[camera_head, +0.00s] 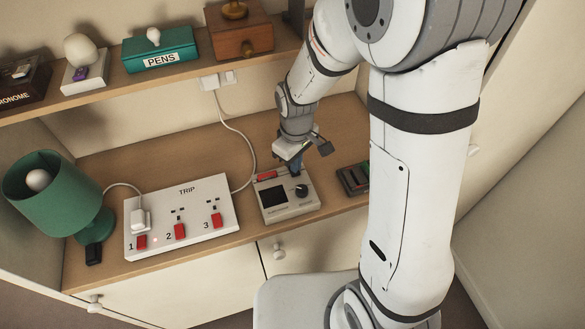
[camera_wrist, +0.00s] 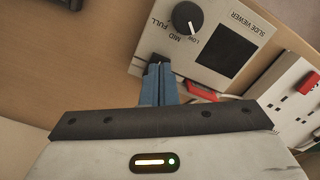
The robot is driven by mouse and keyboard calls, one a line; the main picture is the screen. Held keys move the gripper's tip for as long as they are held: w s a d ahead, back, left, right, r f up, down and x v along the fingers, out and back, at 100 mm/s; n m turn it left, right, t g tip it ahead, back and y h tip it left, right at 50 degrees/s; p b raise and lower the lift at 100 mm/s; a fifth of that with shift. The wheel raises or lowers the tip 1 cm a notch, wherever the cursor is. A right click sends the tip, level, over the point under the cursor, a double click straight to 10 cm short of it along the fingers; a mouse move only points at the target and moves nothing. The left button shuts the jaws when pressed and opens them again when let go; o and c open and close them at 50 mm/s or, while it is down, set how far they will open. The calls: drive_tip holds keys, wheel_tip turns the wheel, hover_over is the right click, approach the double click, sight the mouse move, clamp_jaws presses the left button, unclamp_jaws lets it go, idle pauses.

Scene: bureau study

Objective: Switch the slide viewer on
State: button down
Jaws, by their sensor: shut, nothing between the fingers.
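The slide viewer (camera_head: 287,196) is a beige box on the desk, with a dark screen (camera_head: 274,198) and a black knob (camera_head: 301,190). In the wrist view its face (camera_wrist: 175,55) reads SLIDE VIEWER, with LOW, MID and FULL beside the knob (camera_wrist: 184,18). The knob's white mark points to the LOW side. A red part (camera_head: 267,175) shows at the viewer's back edge, also in the wrist view (camera_wrist: 203,91). My gripper (camera_head: 296,170) is shut and empty, its blue fingers (camera_wrist: 158,70) at the back edge near the knob side. I cannot tell whether they touch it.
A white TRIP strip (camera_head: 190,200) with three red switches lies left, a white plug (camera_head: 140,221) in its first socket. A green lamp (camera_head: 55,195) stands beyond. A dark object (camera_head: 353,179) lies right of the viewer. A shelf (camera_head: 110,85) with boxes hangs above.

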drive_tip(key=shift+f+b, duration=0.8)
drive_tip(key=shift+f, duration=0.15)
idle(0.8)
drive_tip(key=shift+r, duration=0.15)
drive_tip(key=shift+r+p, duration=2.45)
drive_tip(key=shift+r, duration=1)
drive_tip(key=s+d+r+m+t+b, duration=0.3)
drive_tip(key=s+d+r+m+b, duration=0.1)
drive_tip(key=s+d+r+m, duration=0.5)
drive_tip(key=shift+s+d+r, duration=1.35)
drive_tip(key=shift+s+r, duration=0.05)
drive_tip(key=shift+s, duration=0.45)
